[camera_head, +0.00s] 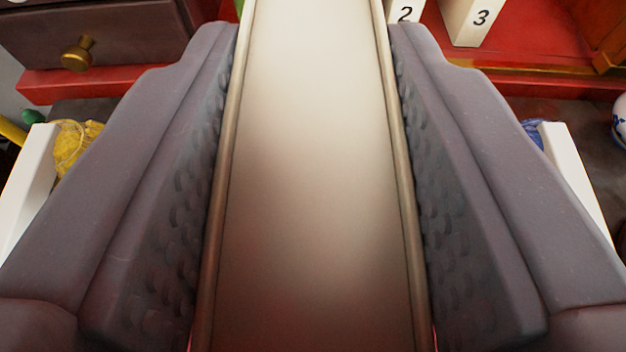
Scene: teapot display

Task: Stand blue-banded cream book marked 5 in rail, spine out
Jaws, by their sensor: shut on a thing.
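My gripper (315,40) is shut on a cream book (315,190), one textured finger pad pressed against each side. The book fills the middle of the view, its pale face framed by two thin tan cover edges. It runs from the bottom of the view to beyond the top edge. No blue band or number 5 shows on the part in view. At the top right, a cream block marked 2 (404,14) and another marked 3 (474,20) stand side by side on a red shelf (535,48). I cannot make out the rail itself.
A dark drawer front with a brass knob (78,54) is at the upper left. A yellow bundle (76,145) lies at the left beside a white panel (30,180). Another white panel (580,180) is at the right. A blue-and-white vessel (620,120) is cut off at the right edge.

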